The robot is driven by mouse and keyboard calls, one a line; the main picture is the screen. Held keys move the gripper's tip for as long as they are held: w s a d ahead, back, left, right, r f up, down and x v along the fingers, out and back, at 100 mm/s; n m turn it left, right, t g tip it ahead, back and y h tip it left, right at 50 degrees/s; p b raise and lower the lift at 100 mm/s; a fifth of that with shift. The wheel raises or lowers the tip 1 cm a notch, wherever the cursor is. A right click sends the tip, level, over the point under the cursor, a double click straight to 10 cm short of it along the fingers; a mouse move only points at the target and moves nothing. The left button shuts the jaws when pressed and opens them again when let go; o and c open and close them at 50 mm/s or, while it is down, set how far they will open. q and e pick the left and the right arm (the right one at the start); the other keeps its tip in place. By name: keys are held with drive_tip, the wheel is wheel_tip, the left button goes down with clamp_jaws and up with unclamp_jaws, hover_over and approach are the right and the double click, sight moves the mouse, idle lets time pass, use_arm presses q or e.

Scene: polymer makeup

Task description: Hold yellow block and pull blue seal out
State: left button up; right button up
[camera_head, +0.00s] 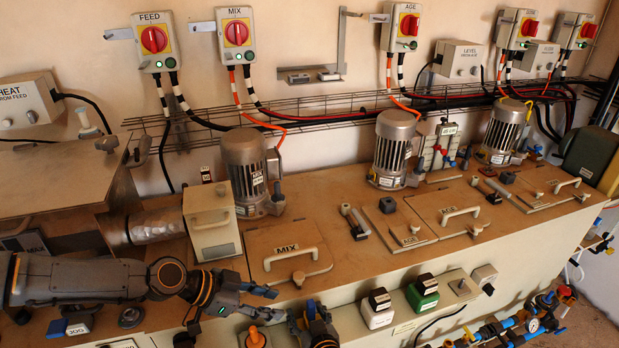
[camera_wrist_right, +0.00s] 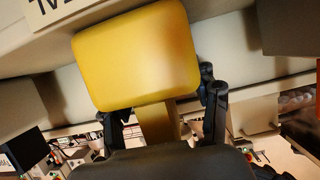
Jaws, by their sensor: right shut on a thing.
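The yellow block (camera_wrist_right: 137,55) fills the upper middle of the right wrist view, with a narrower yellow stem (camera_wrist_right: 158,122) below it. My right gripper (camera_wrist_right: 162,112) is shut on it, with one dark finger on each side of the stem. In the head view my left gripper (camera_head: 262,292) is over the front of the counter, below the MIX lid. Its fingers are small and dark there, and I cannot tell their gap. I cannot make out the blue seal for certain. A small blue piece (camera_head: 57,327) lies at the far left front.
The MIX lid (camera_head: 288,252) and AGE lids lie along the wooden counter (camera_head: 345,238), with motors (camera_head: 250,170) behind them. Black and green switch boxes (camera_head: 422,294) stick out of the front panel. Blue pipes and a gauge (camera_head: 532,325) are at lower right.

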drive_tip(key=o, duration=1.3)
